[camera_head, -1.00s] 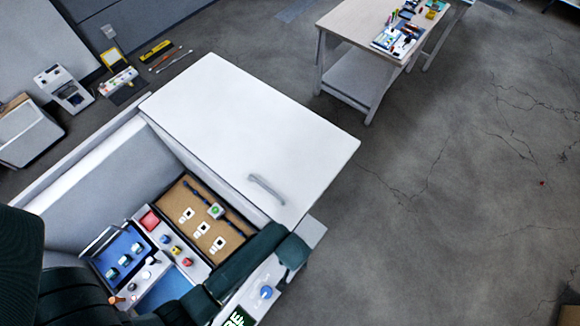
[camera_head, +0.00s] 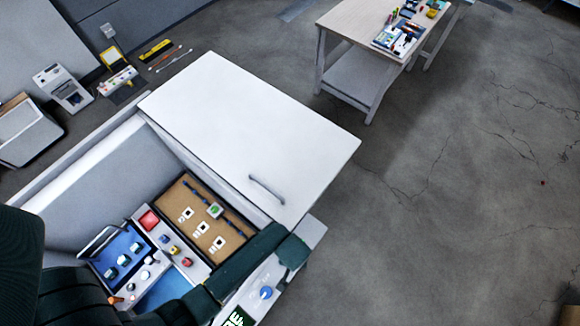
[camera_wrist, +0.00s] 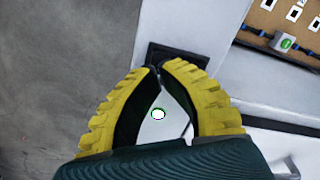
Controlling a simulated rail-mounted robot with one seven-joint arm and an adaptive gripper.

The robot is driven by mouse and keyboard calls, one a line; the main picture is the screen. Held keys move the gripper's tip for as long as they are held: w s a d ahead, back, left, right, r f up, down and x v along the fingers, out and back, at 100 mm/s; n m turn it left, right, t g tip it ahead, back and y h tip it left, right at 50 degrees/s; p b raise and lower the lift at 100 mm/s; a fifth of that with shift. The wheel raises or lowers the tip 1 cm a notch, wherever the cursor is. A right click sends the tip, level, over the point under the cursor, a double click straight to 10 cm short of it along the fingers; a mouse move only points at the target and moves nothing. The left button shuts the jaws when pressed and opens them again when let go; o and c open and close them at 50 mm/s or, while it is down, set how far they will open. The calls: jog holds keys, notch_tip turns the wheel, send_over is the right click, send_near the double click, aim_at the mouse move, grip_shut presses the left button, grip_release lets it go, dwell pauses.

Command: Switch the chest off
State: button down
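The white chest (camera_head: 130,172) stands with its lid (camera_head: 247,135) raised, at the left of the head view. A pale control ledge on its right side carries a blue knob (camera_head: 266,292) and a green-digit display (camera_head: 238,317). My dark green arm crosses the chest's near side and hides part of it. In the wrist view my gripper (camera_wrist: 158,68) has its yellow fingers bowed with tips together, over a black square recess (camera_wrist: 188,54) in the pale ledge. Nothing shows held between the tips. They partly hide the recess, and I cannot tell whether they touch it.
Inside the chest are a cork board (camera_head: 200,218) with a green-topped box, a blue tray (camera_head: 120,258) and several coloured knobs. The lid has a handle (camera_head: 267,189). A wooden table (camera_head: 345,22) with small items stands behind.

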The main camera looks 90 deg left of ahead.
jog(key=shift+f+b, duration=0.4)
jog(key=shift+f, duration=0.2)
notch_tip(320, 180, up, 7)
jog(key=p, duration=0.8)
jog(key=shift+r, duration=0.1)
dwell(0.5)
